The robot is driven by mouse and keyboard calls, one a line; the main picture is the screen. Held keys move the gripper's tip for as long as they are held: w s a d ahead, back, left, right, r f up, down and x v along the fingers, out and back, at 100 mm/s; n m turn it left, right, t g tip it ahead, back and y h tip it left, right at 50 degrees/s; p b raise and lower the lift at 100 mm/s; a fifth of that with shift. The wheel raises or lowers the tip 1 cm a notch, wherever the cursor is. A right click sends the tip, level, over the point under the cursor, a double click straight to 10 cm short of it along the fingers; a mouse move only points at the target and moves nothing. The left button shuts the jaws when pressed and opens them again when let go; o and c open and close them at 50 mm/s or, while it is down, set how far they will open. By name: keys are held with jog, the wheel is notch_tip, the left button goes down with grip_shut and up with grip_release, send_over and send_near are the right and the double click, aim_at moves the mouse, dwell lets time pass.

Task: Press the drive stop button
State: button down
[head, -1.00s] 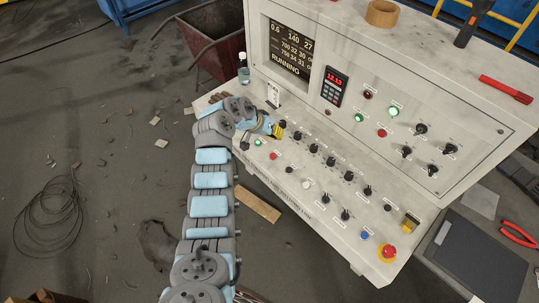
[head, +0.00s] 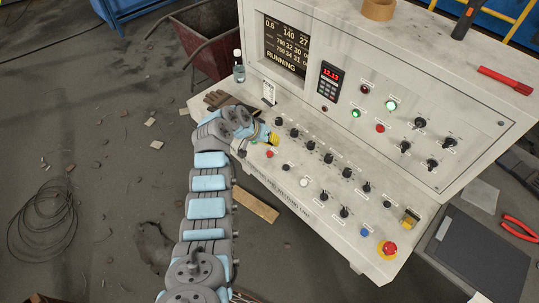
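The grey control console (head: 320,180) carries several buttons and knobs; their labels are too small to read, so I cannot tell which is drive stop. A small red button (head: 269,154) sits on the sloped desk at its left end, near a green light or button (head: 254,142) partly hidden by my arm. Another red button (head: 380,128) is on the upright panel. A large red mushroom button (head: 388,249) is at the desk's right end. Contact and finger opening are unclear.
The display (head: 286,44) reads RUNNING. Black knobs (head: 328,158) line the desk right of my gripper. A tape roll (head: 379,9) is on top.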

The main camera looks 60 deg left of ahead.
aim_at(278, 153)
jog(key=shift+f+b, duration=1.15)
jog(key=shift+f, duration=0.6)
jog(key=shift+f+b, duration=0.35)
jog(key=shift+b, duration=0.1)
jog(key=shift+f+b, duration=0.4)
dwell(0.7)
jog(key=shift+r, duration=0.15)
dwell(0.3)
jog(key=shift+r+p, duration=0.4)
jog(key=shift+r, duration=0.3)
jog(key=shift+r+p, duration=1.25)
jog(key=shift+r, duration=1.25)
